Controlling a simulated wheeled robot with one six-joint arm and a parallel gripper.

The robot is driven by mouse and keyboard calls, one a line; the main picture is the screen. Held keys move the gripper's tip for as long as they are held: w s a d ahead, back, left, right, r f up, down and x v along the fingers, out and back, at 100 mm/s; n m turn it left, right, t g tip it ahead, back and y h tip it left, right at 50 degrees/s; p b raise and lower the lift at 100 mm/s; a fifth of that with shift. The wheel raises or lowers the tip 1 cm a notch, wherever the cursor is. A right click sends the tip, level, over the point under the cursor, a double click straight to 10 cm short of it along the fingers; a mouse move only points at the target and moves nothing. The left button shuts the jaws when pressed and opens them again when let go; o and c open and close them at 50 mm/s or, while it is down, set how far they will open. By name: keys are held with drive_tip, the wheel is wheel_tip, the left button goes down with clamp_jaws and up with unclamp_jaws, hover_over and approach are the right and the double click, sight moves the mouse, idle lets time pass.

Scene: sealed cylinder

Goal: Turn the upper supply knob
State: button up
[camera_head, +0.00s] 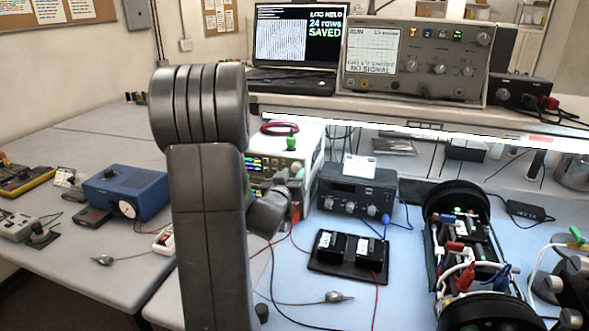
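The supply appears to be the cream bench unit (308,150) behind my arm, with lit displays and small knobs on its front. My arm covers the left part of it. A pale round knob (292,171) shows on its front panel; which knob is the upper one I cannot tell for sure. The end of my arm, with my gripper (290,188), reaches toward the lower right of that front panel. The fingers are small and partly hidden by my wrist, so I cannot tell whether they are open or touch a knob.
A dark grey unit with knobs (358,192) stands right of the supply. A black tray (322,267) lies in front of it. An opened black cylinder assembly (462,200) with wires is at right. A shelf above carries an oscilloscope (415,60) and laptop (296,48). Loose leads cross the blue mat.

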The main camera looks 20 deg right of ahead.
drive_tip(key=shift+x, duration=0.85)
drive_tip(key=shift+a, duration=0.1)
drive_tip(key=c, duration=0.7)
drive_tip(key=shift+f+m+b, duration=0.15)
drive_tip(key=shift+m+b, duration=0.25)
drive_tip(key=shift+b, duration=0.25)
